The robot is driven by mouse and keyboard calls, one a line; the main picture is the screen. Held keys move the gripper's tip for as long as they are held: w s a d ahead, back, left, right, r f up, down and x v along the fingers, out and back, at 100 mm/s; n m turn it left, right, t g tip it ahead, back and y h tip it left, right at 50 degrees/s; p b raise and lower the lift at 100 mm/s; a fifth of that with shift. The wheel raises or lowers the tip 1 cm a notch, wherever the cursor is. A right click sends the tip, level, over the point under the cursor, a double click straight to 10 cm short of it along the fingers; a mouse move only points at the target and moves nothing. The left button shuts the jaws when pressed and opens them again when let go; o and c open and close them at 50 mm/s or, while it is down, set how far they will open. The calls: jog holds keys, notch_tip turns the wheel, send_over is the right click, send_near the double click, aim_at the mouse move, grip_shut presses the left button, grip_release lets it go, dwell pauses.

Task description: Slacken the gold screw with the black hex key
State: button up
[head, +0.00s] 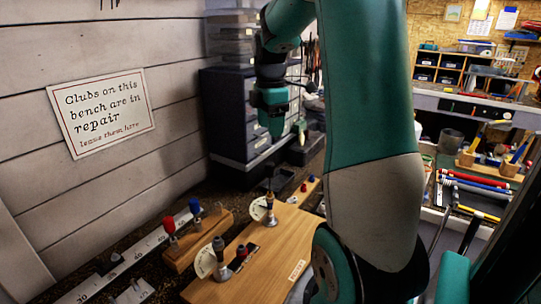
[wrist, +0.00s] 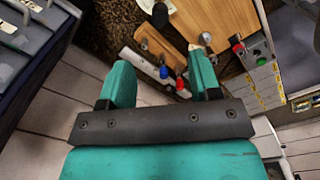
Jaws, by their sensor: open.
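My gripper (head: 275,135) hangs in the air beyond the far end of the wooden board, open with nothing between its fingers. Its two teal fingers (wrist: 160,82) are spread apart in the wrist view. On the board (head: 255,285) stand two upright, dark-topped metal pieces, a near one (head: 219,254) and a far one (head: 269,205), each beside a white dial plate. I cannot tell whether either is the black hex key. I cannot make out the gold screw for certain. My arm hides the right part of the board.
A wooden block (head: 192,250) left of the board holds a red-topped tool (head: 170,228) and a blue-topped tool (head: 195,208). A ruler (head: 125,262) lies along the wall. Dark drawers (head: 235,120) stand behind my gripper. A sign (head: 102,115) hangs on the wall.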

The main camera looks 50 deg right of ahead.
aim_at(270, 163)
notch_tip(270, 163, down, 14)
jog(key=p, duration=0.3)
jog(key=shift+r, duration=0.1)
grip_shut()
jog(key=n, duration=0.3)
jog(key=c, duration=0.6)
grip_release()
jog(key=shift+n, duration=0.6)
jog(key=shift+c, duration=0.2)
jog(key=c, duration=0.4)
jog(key=shift+o, duration=0.2)
jog(key=shift+r+p, duration=0.15)
jog(key=shift+p, duration=0.15)
jog(key=shift+r+p, duration=1.1)
jog(key=shift+r, duration=0.3)
